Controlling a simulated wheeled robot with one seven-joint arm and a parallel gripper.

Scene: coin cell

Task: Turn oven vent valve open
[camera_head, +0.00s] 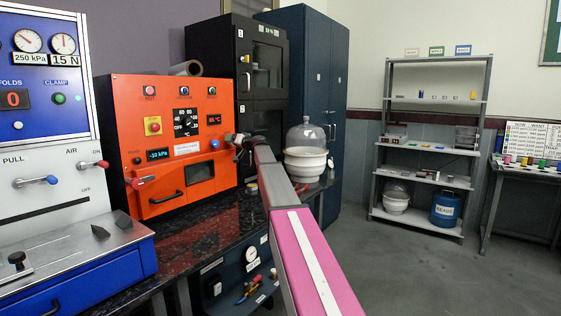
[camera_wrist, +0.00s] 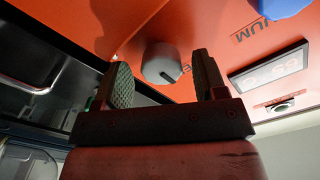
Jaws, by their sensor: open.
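The orange oven (camera_head: 122,120) stands on the dark bench at the left. In the wrist view, a round grey knob (camera_wrist: 161,60) with a short dark mark sits on its orange face. The lettering beside the knob is mostly hidden, so I cannot read which valve it is. A blue knob (camera_wrist: 285,7) beside lettering ending in "UM" shows at the top; it also shows in the head view (camera_head: 215,144). My gripper (camera_wrist: 162,73) is open, its two fingers on either side of the grey knob in the picture. Contact cannot be told.
A white pot with a glass dome (camera_head: 305,150) stands right of my gripper. A black cabinet (camera_head: 215,62) is behind.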

